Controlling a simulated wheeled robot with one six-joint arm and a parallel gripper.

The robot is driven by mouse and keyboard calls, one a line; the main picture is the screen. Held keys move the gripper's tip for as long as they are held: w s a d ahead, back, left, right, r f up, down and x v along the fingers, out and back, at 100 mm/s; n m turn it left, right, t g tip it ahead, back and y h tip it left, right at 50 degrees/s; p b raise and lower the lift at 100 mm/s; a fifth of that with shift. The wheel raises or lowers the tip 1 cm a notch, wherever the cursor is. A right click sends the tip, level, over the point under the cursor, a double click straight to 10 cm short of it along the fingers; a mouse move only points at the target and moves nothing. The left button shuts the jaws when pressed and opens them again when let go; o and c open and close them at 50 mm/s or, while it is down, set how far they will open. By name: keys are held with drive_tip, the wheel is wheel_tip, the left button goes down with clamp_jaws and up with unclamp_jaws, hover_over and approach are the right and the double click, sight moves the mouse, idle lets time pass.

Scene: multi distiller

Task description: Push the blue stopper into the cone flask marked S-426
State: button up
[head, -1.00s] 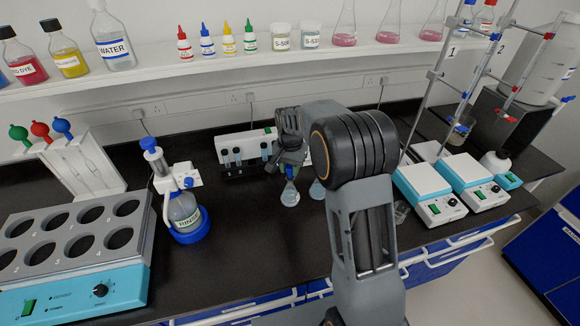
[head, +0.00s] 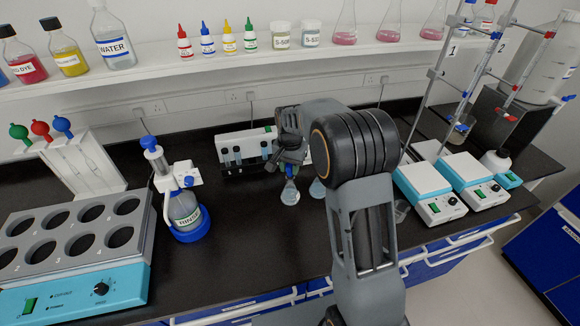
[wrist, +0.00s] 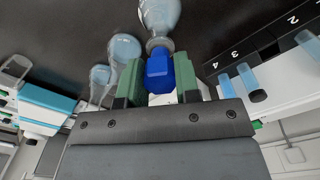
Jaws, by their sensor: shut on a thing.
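The blue stopper (wrist: 158,74) is gripped between the green fingers of my gripper (wrist: 159,66). In the wrist view, the stopper's far end lies at the mouth of a clear cone flask (wrist: 161,14) with pale blue liquid. How far it sits in the neck is hidden. In the head view, my gripper (head: 289,168) is just above this flask (head: 290,194), with a bit of the blue stopper (head: 289,171) showing. No S-426 mark is readable on it. A second flask (head: 317,188) stands right beside it, partly behind my arm.
A white rack (head: 245,142) with several blue-filled tubes stands close behind and left of my gripper. Another flask (wrist: 125,47) is close by in the wrist view. A blue-based rinse bottle (head: 185,215) stands left, hot plates (head: 430,190) right. The front bench is clear.

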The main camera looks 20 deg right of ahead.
drive_tip(key=shift+f+b, duration=0.85)
drive_tip(key=shift+f, duration=0.4)
idle(0.7)
drive_tip(key=o, duration=1)
drive_tip(key=shift+c, duration=0.2)
wheel_tip(320, 180, up, 14)
drive_tip(key=shift+b, duration=0.45)
drive_tip(key=shift+f, duration=0.1)
wheel_tip(320, 180, down, 2)
drive_tip(key=shift+f+n, duration=0.2)
drive_tip(key=shift+n, duration=0.7)
drive_tip(key=s+f+n+t, duration=0.1)
drive_tip(key=s+n+t, duration=0.3)
drive_tip(key=s, duration=1.9)
drive_tip(key=shift+s+n, duration=0.25)
drive_tip(key=shift+n, duration=0.45)
